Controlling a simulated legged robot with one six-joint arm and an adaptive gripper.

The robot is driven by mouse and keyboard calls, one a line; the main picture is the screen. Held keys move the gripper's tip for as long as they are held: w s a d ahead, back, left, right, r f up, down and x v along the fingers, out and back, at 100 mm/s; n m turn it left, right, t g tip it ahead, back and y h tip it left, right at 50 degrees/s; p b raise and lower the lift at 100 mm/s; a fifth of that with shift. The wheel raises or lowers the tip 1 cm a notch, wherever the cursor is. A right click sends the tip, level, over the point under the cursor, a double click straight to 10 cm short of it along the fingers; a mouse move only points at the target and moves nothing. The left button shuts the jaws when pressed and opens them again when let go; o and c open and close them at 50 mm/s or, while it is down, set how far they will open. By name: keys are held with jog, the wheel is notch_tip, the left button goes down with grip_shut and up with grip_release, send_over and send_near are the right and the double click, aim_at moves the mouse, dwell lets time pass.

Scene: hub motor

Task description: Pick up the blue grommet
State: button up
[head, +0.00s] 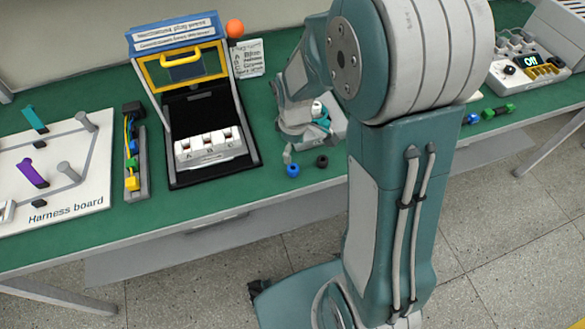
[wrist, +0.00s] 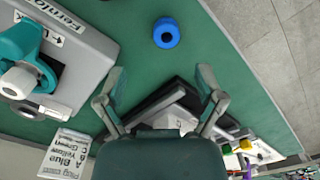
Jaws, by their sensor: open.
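The blue grommet (head: 293,170) lies on the green bench near its front edge. In the wrist view the blue grommet (wrist: 166,33) is a short ring with a dark hole, beyond my fingertips and apart from them. My gripper (wrist: 160,78) is open, with its two fingers spread and nothing between them. In the head view my gripper (head: 288,152) is above the bench, just behind the blue grommet; its fingers are partly hidden there.
A black grommet (head: 321,161) lies right of the blue one. A grey fixture with a teal part (wrist: 75,55) stands close by. An open case (head: 255,155) with slots A, B, C and a harness board (head: 85,195) are to the left.

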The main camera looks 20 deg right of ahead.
aim_at(293, 168)
notch_tip(293, 168, down, 2)
jog(key=shift+f, duration=0.1)
jog(key=f, duration=0.4)
jog(key=shift+s+a+f, duration=0.1)
jog(key=shift+s+a, duration=0.2)
jog(key=shift+f, duration=0.6)
jog(key=c, duration=0.9)
